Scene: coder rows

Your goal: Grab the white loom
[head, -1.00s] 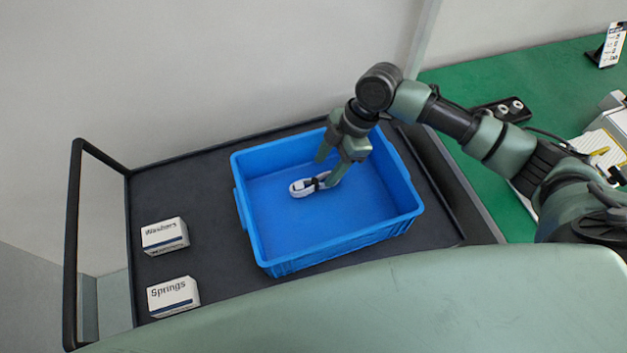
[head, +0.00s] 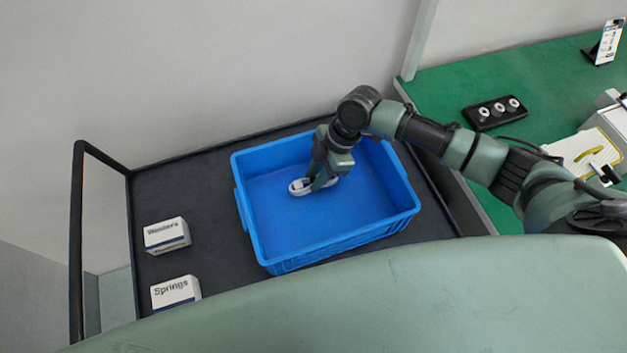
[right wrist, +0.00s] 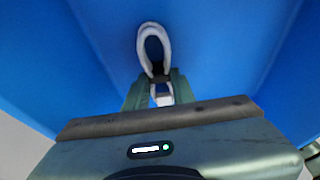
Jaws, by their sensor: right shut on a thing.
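The white loom (head: 299,187) is a small coiled white bundle inside the blue bin (head: 330,244). My right gripper (head: 314,183) reaches down into the bin and is shut on the loom. In the right wrist view the loom (right wrist: 153,40) shows as a white loop with a dark band, and the fingers (right wrist: 158,88) close around its banded part. The loom seems to be at or near the bin floor; I cannot tell if it touches. My left gripper is not in view.
The bin stands on a dark cart with a black handle rail (head: 76,240). A Washers box (head: 167,236) and a Springs box (head: 176,293) stand left of the bin. A green table (head: 550,80) at the right holds a black three-knob block (head: 497,112).

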